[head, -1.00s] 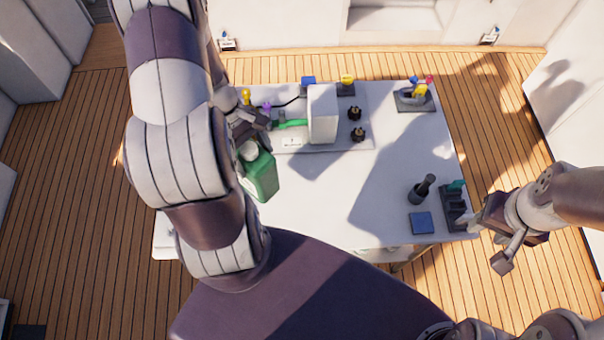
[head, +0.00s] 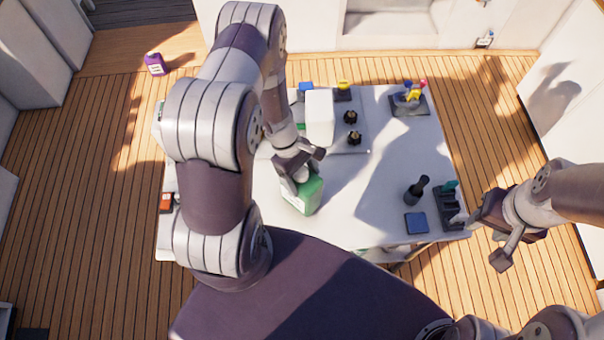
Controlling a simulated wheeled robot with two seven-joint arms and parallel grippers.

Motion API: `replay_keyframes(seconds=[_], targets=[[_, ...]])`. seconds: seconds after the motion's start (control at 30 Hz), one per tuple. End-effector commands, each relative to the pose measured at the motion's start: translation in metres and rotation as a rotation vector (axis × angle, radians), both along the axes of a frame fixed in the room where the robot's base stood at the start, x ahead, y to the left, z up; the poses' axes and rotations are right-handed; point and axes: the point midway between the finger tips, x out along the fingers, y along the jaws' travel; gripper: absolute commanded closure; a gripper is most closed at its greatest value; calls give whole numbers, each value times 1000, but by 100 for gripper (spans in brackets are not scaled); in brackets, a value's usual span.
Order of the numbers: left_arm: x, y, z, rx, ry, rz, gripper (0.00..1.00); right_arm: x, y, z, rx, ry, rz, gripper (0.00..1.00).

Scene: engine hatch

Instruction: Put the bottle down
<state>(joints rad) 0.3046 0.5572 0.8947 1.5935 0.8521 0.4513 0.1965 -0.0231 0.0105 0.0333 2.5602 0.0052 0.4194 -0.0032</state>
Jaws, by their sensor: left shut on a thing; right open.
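The green bottle (head: 304,196) is at the middle-left of the white table (head: 345,215), near its front edge. My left gripper (head: 302,180) is shut on the bottle's top, coming down from above. The gripper hides the cap. The bottle looks slightly tilted, and I cannot tell whether its base touches the tabletop. My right gripper (head: 478,222) is open and empty, by the table's right edge.
A white box-shaped unit (head: 319,118) with black knobs (head: 352,138) stands at the back. At the right are a blue pad (head: 416,223), a black-handled tool (head: 417,190) and a dark rack (head: 448,207). The middle of the table is clear. A purple jug (head: 154,64) stands on the deck.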

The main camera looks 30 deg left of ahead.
Motion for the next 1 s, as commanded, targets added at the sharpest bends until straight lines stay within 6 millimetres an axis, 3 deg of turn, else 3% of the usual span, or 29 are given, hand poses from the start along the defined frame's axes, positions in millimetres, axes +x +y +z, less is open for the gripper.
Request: replay_keyframes(seconds=[0.37,0.4,0.47,0.77,1.0], targets=[[1,0,-6,-1,-2,0,100,0,0,-3,0,0,0,57],[0,0,-6,0,-1,0,18,0,0,-3,0,0,0,57],[0,0,-5,0,-1,0,0,0,0,-2,0,0,0,57],[1,2,2,0,-3,1,0,0,0,0,0,0,0,57],[7,25,54,2,-8,1,0,0,0,-8,0,0,0,57]])
